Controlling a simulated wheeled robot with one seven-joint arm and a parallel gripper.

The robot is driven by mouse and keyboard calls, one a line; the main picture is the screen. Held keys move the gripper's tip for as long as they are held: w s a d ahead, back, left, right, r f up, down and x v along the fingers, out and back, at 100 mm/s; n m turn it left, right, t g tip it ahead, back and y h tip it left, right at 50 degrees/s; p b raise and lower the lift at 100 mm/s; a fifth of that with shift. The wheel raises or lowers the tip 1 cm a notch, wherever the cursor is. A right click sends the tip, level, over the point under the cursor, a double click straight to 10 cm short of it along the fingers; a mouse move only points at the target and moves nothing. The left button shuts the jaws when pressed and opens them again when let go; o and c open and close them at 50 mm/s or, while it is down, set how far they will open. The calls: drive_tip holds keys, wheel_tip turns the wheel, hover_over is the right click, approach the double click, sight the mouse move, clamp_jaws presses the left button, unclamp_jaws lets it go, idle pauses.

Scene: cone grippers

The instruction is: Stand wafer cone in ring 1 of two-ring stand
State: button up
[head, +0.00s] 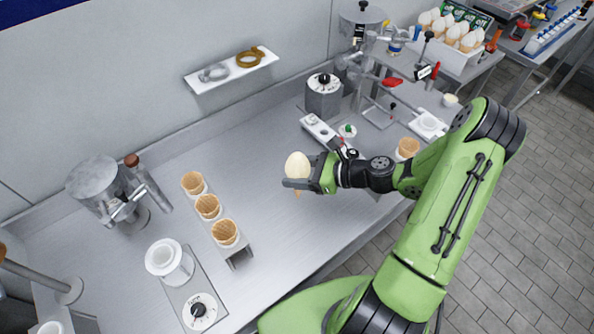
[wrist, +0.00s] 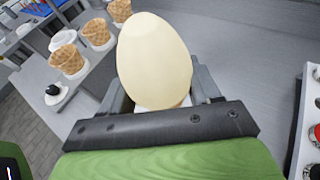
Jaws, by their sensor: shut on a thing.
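My gripper (head: 300,184) is shut on a wafer cone filled with a smooth cream-coloured, egg-shaped top (head: 298,165). The cone is held upright above the counter, and a bit of its wafer tip shows below the fingers. In the wrist view the cream top (wrist: 155,60) rises between the fingers and hides the wafer. A narrow white stand with what look like two round openings (head: 318,129) is on the counter beyond my gripper, apart from the held cone; it seems to be the two-ring stand. I cannot tell which opening is ring 1.
A rack with several empty wafer cones (head: 208,207) stands left of my gripper. A dial unit (head: 324,97) stands behind the stand. A single cone (head: 408,148) is to the right, near my arm. A wall shelf (head: 231,72) is above. The middle counter is clear.

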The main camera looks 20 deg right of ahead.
drive_tip(key=s+d+r+m+t+h+p, duration=0.1)
drive_tip(key=d+r+m+h+p, duration=0.3)
drive_tip(key=d, duration=0.9)
drive_tip(key=d+r+m+t+h+p, duration=0.4)
drive_tip(key=d+r+p, duration=0.1)
drive_tip(key=d, duration=0.8)
drive_tip(key=shift+s+r+m+t+h, duration=0.3)
drive_tip(key=shift+s+r+h, duration=0.1)
drive_tip(key=shift+r, duration=0.25)
drive_tip(key=shift+f, duration=0.1)
drive_tip(key=shift+f+b, duration=1.4)
drive_tip(key=shift+f, duration=0.55)
wheel_tip(320, 180, down, 10)
drive_tip(key=b, duration=0.6)
drive_tip(key=shift+r, duration=0.25)
drive_tip(key=o, duration=0.8)
drive_tip(key=shift+r, duration=0.1)
drive_tip(key=v, duration=1.5)
drive_tip(key=shift+s+d+r, duration=0.1)
drive_tip(key=shift+s+r, duration=0.05)
drive_tip(key=shift+s, duration=0.15)
